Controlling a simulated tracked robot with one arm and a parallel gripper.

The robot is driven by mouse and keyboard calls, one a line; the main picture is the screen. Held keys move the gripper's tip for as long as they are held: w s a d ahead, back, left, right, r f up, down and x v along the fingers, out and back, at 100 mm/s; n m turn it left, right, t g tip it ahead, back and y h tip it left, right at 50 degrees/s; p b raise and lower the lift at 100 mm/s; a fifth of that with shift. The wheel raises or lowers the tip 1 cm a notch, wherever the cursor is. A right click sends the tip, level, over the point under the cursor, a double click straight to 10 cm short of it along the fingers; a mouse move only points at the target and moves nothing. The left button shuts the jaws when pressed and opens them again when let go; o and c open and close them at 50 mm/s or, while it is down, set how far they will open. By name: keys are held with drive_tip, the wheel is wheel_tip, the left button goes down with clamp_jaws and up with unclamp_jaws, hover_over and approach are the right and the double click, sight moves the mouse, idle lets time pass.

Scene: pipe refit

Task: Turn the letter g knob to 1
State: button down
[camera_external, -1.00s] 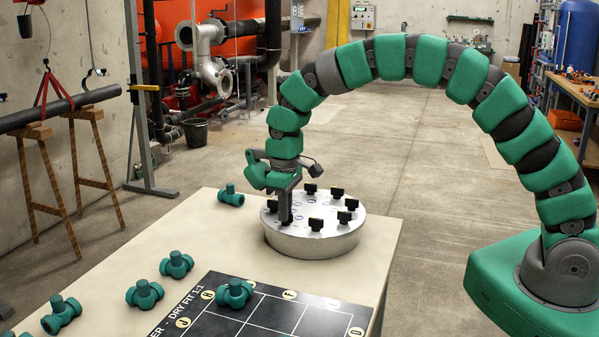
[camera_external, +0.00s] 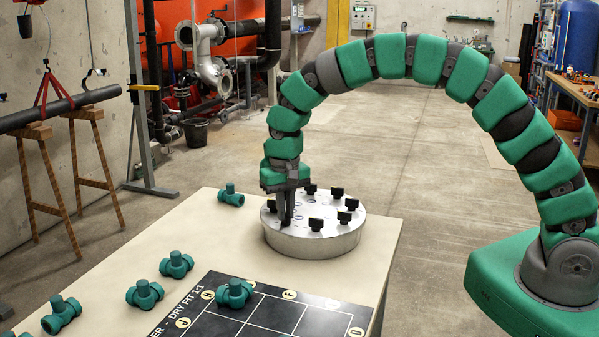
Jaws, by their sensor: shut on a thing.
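A round silver metal drum (camera_external: 313,243) stands on the pale table. Several black knobs, such as one at its front (camera_external: 316,225), stand in a ring on its top, with small marks beside them that are too small to read. My gripper (camera_external: 286,222) points straight down over the left side of the drum. It is shut on a black knob there, which the fingers mostly hide. I cannot tell which letter this knob has or which number it points at.
A teal pipe fitting (camera_external: 231,195) lies left of the drum. Several more, including one at the front left (camera_external: 145,294), are on the table. A black marked board (camera_external: 262,315) lies in front, with a fitting (camera_external: 234,293) on it.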

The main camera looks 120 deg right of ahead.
drive_tip(key=shift+m, duration=1.5)
drive_tip(key=c, duration=1.5)
unclamp_jaws()
drive_tip(key=shift+r, duration=0.15)
wheel_tip(320, 180, up, 14)
drive_tip(key=shift+w+f, duration=0.1)
drive_tip(key=shift+f, duration=0.15)
